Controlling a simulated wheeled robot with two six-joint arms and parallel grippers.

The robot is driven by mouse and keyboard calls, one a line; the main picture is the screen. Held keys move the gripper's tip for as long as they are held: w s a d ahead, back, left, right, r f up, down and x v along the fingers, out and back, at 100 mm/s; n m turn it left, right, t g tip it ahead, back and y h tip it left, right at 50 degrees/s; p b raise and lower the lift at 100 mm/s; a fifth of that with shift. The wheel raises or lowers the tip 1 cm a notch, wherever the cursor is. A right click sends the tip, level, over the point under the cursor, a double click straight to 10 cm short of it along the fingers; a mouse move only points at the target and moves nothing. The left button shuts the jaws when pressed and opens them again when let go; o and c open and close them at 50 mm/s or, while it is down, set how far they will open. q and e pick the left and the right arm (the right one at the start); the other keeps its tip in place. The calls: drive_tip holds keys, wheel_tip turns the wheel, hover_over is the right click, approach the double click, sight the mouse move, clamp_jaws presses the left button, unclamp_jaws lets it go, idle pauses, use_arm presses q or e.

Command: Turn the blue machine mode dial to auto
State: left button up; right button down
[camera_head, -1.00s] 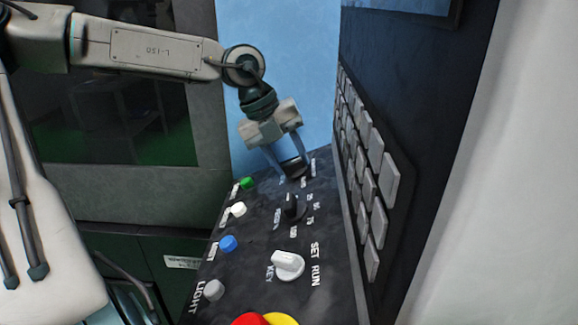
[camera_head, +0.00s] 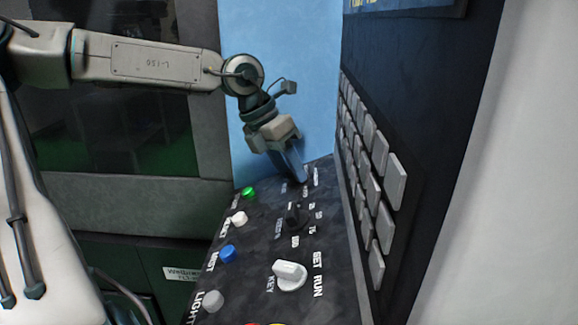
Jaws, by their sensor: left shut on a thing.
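The control panel (camera_head: 258,262) slopes away from me in front of a blue machine wall (camera_head: 283,48). My left gripper (camera_head: 296,177) reaches down to the panel's far end and is shut on the far dial there. The fingers hide nearly all of that dial, so I cannot read its setting. A second black dial (camera_head: 295,217) stands free, nearer to me, with small white labels around it. My right gripper is not in view.
A green button (camera_head: 248,193), a white one (camera_head: 239,218), a blue one (camera_head: 228,254) and a grey one (camera_head: 213,300) line the panel's left side. A white key switch (camera_head: 289,275) stands nearest. A grey keypad (camera_head: 369,170) rises close on the right.

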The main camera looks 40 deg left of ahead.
use_arm(q)
drive_tip(key=m, duration=0.3)
drive_tip(key=shift+p, duration=0.3)
drive_tip(key=shift+a+m, duration=0.1)
drive_tip(key=shift+m, duration=0.4)
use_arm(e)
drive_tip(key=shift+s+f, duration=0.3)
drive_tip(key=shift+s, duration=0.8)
use_arm(q)
drive_tip(key=o, duration=1)
drive_tip(key=shift+a+r, duration=0.1)
drive_tip(key=shift+r, duration=0.15)
drive_tip(key=b+v, duration=0.1)
drive_tip(key=v, duration=0.9)
drive_tip(key=shift+r, duration=0.1)
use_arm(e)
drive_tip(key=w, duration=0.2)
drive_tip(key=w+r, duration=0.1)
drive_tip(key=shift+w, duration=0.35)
